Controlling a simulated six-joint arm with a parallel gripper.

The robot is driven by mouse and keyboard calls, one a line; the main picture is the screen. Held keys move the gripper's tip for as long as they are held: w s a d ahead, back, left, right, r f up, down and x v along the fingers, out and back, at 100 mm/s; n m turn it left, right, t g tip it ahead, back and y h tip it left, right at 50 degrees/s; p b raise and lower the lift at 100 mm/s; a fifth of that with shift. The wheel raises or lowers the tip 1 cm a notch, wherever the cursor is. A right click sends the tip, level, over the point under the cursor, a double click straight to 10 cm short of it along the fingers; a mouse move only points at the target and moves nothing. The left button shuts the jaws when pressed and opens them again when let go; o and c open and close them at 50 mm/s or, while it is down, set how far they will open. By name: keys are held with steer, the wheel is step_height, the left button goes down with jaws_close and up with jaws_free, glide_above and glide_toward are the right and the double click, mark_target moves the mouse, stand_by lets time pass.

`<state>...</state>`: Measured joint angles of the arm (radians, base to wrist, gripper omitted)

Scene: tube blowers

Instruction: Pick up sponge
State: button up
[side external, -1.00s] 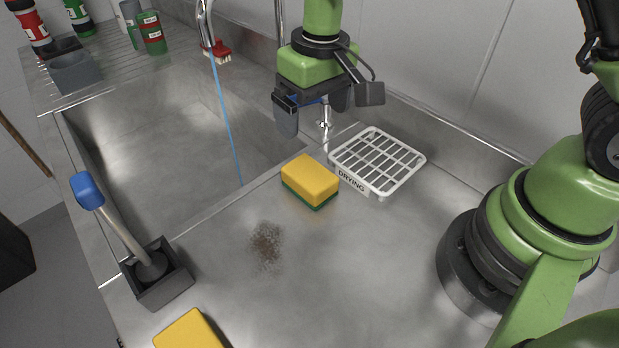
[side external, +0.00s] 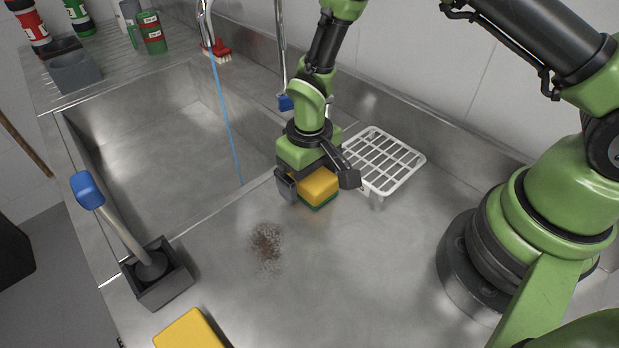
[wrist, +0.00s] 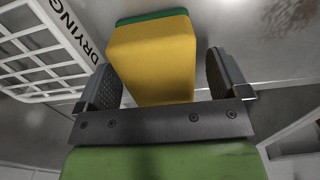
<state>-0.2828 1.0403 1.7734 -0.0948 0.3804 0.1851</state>
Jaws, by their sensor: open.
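A yellow sponge with a green underside (side external: 318,187) rests on the steel counter beside the sink. My gripper (side external: 320,190) is lowered over it and open, with one finger on either side of the sponge. In the wrist view the sponge (wrist: 152,62) lies between the two dark fingers, with a gap seen at the right finger. Whether the left finger touches it I cannot tell. The upper part of the sponge is partly hidden by the gripper in the side view. A second yellow sponge (side external: 190,330) lies at the bottom edge of the side view.
A white drying rack (side external: 385,160) stands close to the right of my gripper. The sink (side external: 170,150) with a stream of water is to the left. A brush in a grey holder (side external: 157,275) stands at the sink's near edge. A brown stain (side external: 267,247) marks the clear counter.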

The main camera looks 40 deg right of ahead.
steer(key=shift+f, duration=0.1)
steer(key=shift+c, duration=0.4)
steer(key=c, duration=0.9)
step_height(320, 180, up, 10)
steer(key=shift+o, duration=0.2)
